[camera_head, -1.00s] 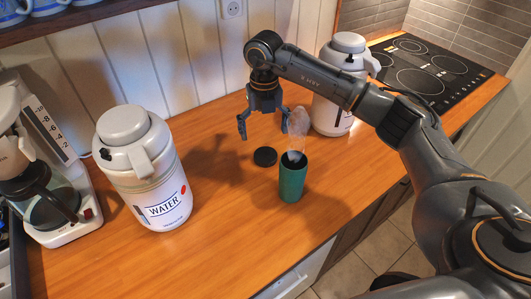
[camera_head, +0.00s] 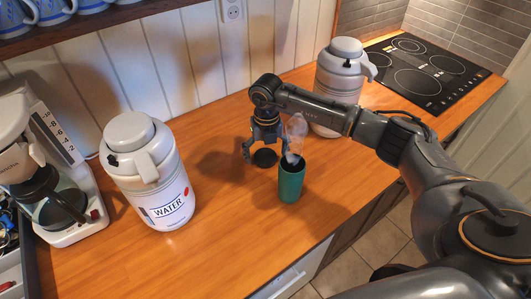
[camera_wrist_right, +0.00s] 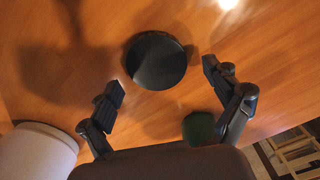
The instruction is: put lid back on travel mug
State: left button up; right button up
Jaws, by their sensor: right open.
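The lid (camera_head: 264,158) is a small round black disc lying flat on the wooden counter. The travel mug (camera_head: 291,180) is a green upright cylinder just right of the lid and nearer to me; its top is open and dark. My right gripper (camera_head: 265,152) is open and points down above the lid, with its fingers to either side of it. In the right wrist view the lid (camera_wrist_right: 155,60) lies beyond and between the open fingertips (camera_wrist_right: 167,80), and part of the green mug (camera_wrist_right: 199,130) shows by the right finger. My left gripper is not in view.
A coffee maker (camera_head: 70,220) is at far left. The counter (camera_head: 235,235) is clear in front.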

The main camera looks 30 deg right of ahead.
jog(key=shift+f, duration=0.2)
jog(key=c, duration=1)
jog(key=shift+c, duration=0.2)
jog(key=shift+r, duration=0.15)
jog(key=shift+r+b, duration=0.25)
jog(key=shift+b, duration=0.15)
notch_tip(320, 180, up, 2)
jog(key=shift+r+b, duration=0.1)
jog(key=shift+b, duration=0.7)
jog(key=s+a+r+b, duration=0.3)
jog(key=s+a+r, duration=0.6)
jog(key=s+r, duration=0.1)
jog(key=shift+s+b, duration=0.4)
